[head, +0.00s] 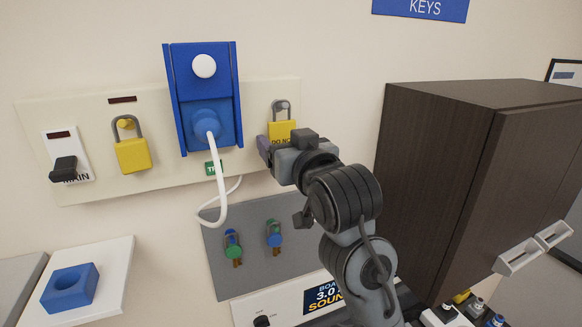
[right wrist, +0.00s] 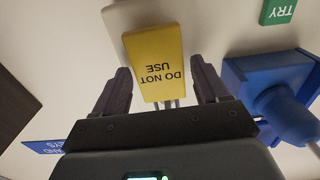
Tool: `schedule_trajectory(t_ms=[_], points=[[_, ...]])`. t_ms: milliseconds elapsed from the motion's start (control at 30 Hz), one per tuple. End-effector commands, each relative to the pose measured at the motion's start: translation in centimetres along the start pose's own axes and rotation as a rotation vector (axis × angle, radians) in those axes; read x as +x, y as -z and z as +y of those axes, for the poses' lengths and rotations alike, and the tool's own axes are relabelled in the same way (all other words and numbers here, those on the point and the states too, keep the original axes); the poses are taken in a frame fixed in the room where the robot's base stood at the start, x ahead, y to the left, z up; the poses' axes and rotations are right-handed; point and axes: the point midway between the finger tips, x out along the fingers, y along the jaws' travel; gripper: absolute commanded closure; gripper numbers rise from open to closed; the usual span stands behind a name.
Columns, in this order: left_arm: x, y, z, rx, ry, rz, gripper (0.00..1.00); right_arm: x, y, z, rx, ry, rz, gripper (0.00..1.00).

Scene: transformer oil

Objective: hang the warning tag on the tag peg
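The warning tag (head: 282,131), a yellow block with a grey loop and "DO NOT USE" lettering, is at the right end of the cream wall panel. Its loop is at the grey tag peg (head: 281,105) and seems to hang on it. My right gripper (head: 268,148) is just below and in front of the tag, covering its lower part. In the right wrist view the tag (right wrist: 158,62) appears upside down between the fingers of the right gripper (right wrist: 160,78), which stand apart with a gap on each side. My left gripper is not in view.
A yellow padlock (head: 132,154) hangs left of a blue housing (head: 204,90) with a white cable (head: 220,190). A grey board (head: 258,247) with small keys is below. A dark cabinet (head: 440,180) stands close on the right. A blue block (head: 70,287) lies on a white stand.

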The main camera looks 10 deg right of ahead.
Motion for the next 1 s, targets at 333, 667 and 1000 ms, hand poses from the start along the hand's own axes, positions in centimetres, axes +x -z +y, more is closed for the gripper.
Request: schedule_trajectory(t_ms=[333,667,1000], points=[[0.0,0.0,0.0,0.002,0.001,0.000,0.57,0.0,0.0,0.0,0.000,0.000,0.000,0.16],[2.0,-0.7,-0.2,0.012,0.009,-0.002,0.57,-3.3,-0.3,0.0,0.000,0.000,0.005,0.16],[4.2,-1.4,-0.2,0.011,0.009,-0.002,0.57,-8.9,-0.2,0.0,0.000,0.000,0.004,0.16]])
